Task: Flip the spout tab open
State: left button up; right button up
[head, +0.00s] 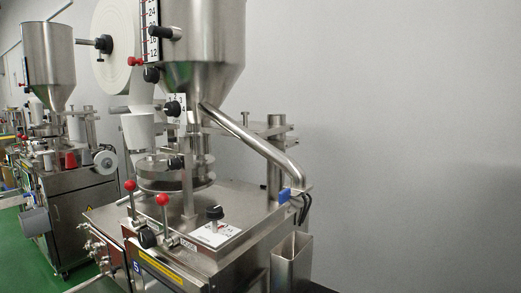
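A steel spout tube (255,145) slopes down to the right from the hopper (205,45) of the nearest packing machine. A small blue tab (284,195) sits at the tube's lower end. Dark loops, perhaps cables or a handle, hang just right of the tab. It is too small to tell whether the tab is open or closed. An open-topped steel bin (291,262) stands below the spout end. Neither of my grippers is in view.
The machine's steel top (250,210) carries two red-knobbed levers (162,200), a black knob (214,213) and a post (275,160). A second machine (70,200) stands at the left on the green floor (30,245). Space right of the spout, before the grey wall, looks clear.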

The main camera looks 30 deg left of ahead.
aim_at(285, 194)
jog(key=l, duration=0.85)
jog(key=k+l+z, duration=0.1)
jog(key=l, duration=0.8)
jog(key=k, duration=0.05)
